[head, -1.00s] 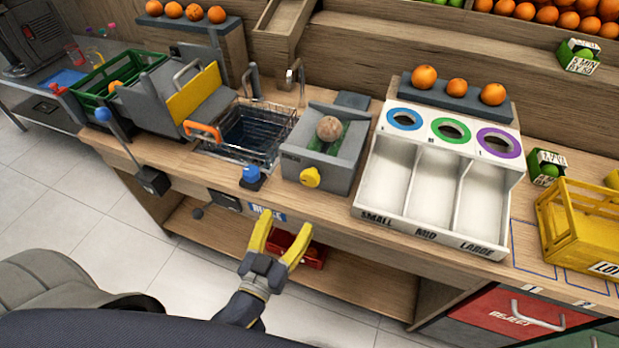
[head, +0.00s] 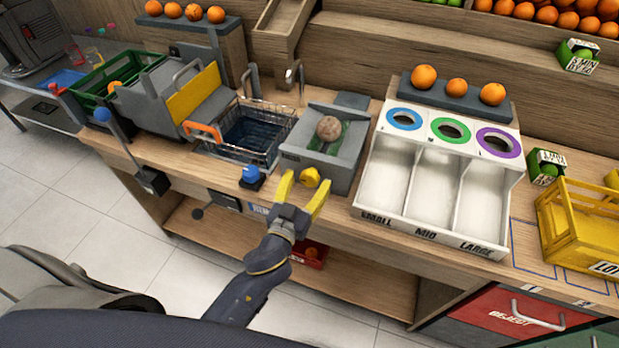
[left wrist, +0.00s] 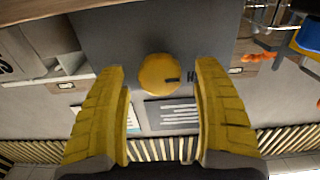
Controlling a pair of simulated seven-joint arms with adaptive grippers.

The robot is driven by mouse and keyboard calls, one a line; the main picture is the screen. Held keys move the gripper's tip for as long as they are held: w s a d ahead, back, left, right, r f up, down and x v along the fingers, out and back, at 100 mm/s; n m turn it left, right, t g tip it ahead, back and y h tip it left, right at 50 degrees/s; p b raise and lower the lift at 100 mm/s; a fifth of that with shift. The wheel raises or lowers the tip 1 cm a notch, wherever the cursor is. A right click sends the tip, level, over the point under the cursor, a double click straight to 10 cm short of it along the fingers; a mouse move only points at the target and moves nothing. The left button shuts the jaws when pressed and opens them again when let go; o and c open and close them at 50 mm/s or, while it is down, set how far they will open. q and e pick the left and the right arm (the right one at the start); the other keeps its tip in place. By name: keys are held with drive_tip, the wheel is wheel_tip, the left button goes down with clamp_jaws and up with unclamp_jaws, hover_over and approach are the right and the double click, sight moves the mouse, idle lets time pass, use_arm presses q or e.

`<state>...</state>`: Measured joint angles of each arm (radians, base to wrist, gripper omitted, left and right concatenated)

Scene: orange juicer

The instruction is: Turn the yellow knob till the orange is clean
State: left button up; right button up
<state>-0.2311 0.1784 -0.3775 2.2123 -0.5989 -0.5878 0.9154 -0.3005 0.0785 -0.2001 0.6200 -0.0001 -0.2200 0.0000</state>
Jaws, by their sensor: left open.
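The yellow knob (head: 310,177) sits on the front face of the grey washing box (head: 325,147). A brownish, dull-looking orange (head: 329,128) rests in the green-lined trough on top of that box. My left gripper (head: 305,190) is open, with its yellow fingers on either side of the knob in the head view. In the left wrist view the knob (left wrist: 158,74) shows between and just beyond the fingertips, with a dark pointer mark on it; I cannot tell whether a finger touches it. My right gripper is not in view.
A wire basket (head: 284,128) over a dark basin and a blue knob (head: 251,175) are left of the box. A white sorting tray (head: 365,200) stands to the right. A red crate (head: 316,257) with an orange is on the shelf below.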

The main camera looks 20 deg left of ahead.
use_arm(q)
drive_tip(key=shift+w, duration=0.8)
drive_tip(key=shift+c, duration=0.2)
drive_tip(key=c, duration=1.3)
drive_tip(key=shift+o, duration=0.2)
drive_tip(key=m, duration=0.6)
drive_tip(key=shift+m, duration=0.3)
drive_tip(key=m, duration=0.5)
drive_tip(key=shift+m, duration=0.4)
